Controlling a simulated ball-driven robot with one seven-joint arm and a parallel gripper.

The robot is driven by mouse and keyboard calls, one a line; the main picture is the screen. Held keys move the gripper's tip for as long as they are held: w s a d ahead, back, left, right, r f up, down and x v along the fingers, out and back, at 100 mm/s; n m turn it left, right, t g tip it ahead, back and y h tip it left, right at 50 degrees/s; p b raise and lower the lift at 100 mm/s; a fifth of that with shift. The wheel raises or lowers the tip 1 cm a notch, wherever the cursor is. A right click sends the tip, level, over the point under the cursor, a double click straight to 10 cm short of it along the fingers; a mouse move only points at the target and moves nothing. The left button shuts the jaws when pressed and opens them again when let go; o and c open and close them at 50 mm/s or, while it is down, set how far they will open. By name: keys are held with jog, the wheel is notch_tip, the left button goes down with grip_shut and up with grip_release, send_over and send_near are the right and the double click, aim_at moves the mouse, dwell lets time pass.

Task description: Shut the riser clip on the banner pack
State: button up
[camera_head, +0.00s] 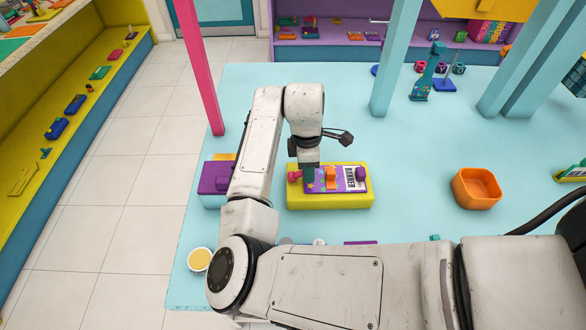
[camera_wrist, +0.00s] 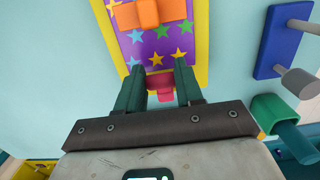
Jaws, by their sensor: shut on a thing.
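The banner pack (camera_head: 346,181) is a purple, star-patterned panel with a white printed label, lying on a yellow block (camera_head: 330,201). It carries an orange piece (camera_head: 331,178) in its middle and a purple knob (camera_head: 361,174) at its right. A pink piece (camera_head: 295,176), likely the riser clip, is at its left end. In the wrist view my dark green gripper (camera_wrist: 159,68) is shut on this pink piece (camera_wrist: 160,86), at the yellow edge of the starry panel (camera_wrist: 155,42). The fingers partly cover the pink piece, so how far the clip is closed cannot be told.
A purple-topped box (camera_head: 214,178) stands left of the block, partly behind my arm. An orange bin (camera_head: 476,188) stands to the right, with clear blue table between. A pink post (camera_head: 200,65) and a light-blue post (camera_head: 397,58) rise behind. A yellow-filled cup (camera_head: 200,260) is front left.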

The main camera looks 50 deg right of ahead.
jog(key=shift+s+d+f, duration=0.1)
jog(key=shift+s+f, duration=0.05)
jog(key=shift+s+d+f, duration=0.1)
jog(key=shift+s+f, duration=0.05)
jog(key=shift+f, duration=0.3)
jog(key=shift+s+f, duration=0.1)
jog(key=shift+f, duration=0.35)
jog(key=o, duration=0.8)
jog(key=shift+o, duration=0.7)
jog(key=shift+r, duration=0.1)
jog(key=shift+w+r+p, duration=0.15)
jog(key=shift+r+p, duration=0.05)
jog(key=shift+r, duration=0.8)
jog(key=shift+w+r+p, duration=0.1)
jog(key=shift+r+p, duration=0.1)
jog(key=shift+r, duration=0.8)
jog(key=shift+r, duration=0.1)
